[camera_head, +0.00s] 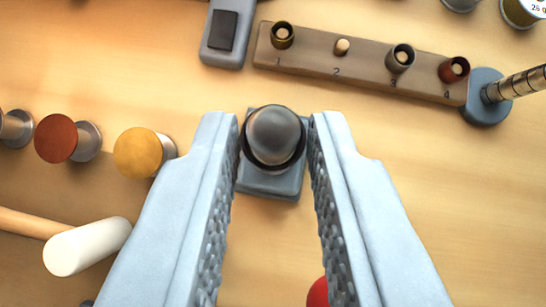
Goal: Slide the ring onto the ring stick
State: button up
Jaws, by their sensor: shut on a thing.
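My gripper (275,130) has its fingertips closed on the sides of a dark round thing, which looks like a dark ring (247,152) around a grey dome (275,130). A grey block (270,184) shows below the dome. I cannot tell whether the ring sits on the dome or is held above it. The ring stick (517,84) is a banded metal rod on a round blue-grey base (486,113) at the upper right; its tip is cut off by the right edge. My gripper is left of it and apart from it.
A wooden board (318,60) bears numbered pegs; peg 2 (342,47) is bare, the others carry collars. A grey device (226,35) is at the top. Brown (56,138) and yellow (138,153) knobs and a white-headed mallet (88,246) are left. A red thing (318,293) is partly hidden.

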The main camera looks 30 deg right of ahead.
jog(key=shift+r, duration=0.1)
jog(key=shift+r, duration=1.15)
jog(key=shift+r, duration=0.15)
jog(key=shift+r, duration=1.1)
